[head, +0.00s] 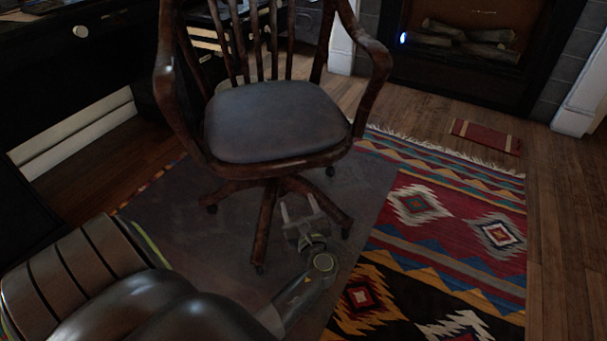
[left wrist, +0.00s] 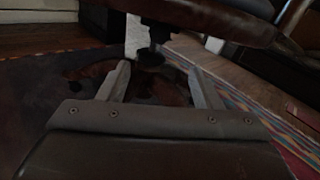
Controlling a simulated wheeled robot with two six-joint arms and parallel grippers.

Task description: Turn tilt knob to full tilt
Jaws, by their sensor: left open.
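A wooden swivel chair with a grey cushioned seat (head: 272,120) stands on a dark mat. Its underside (left wrist: 205,16) fills the top of the left wrist view. Below it, a small dark knob-like part (left wrist: 150,57) shows between and beyond my fingertips; its exact shape and setting are too dark to tell. My left gripper (head: 299,204) is low, under the front right of the seat, beside the chair's legs. In the left wrist view my left gripper (left wrist: 158,69) is open and empty, its two fingers apart. The seat hides the knob in the head view. My right gripper is not in view.
The chair's legs (head: 265,225) spread out close around my gripper. A patterned rug (head: 450,235) lies to the right, with a red book (head: 485,136) on the wooden floor beyond it. A fireplace (head: 465,45) is at the back right, a dark desk (head: 75,65) at the left.

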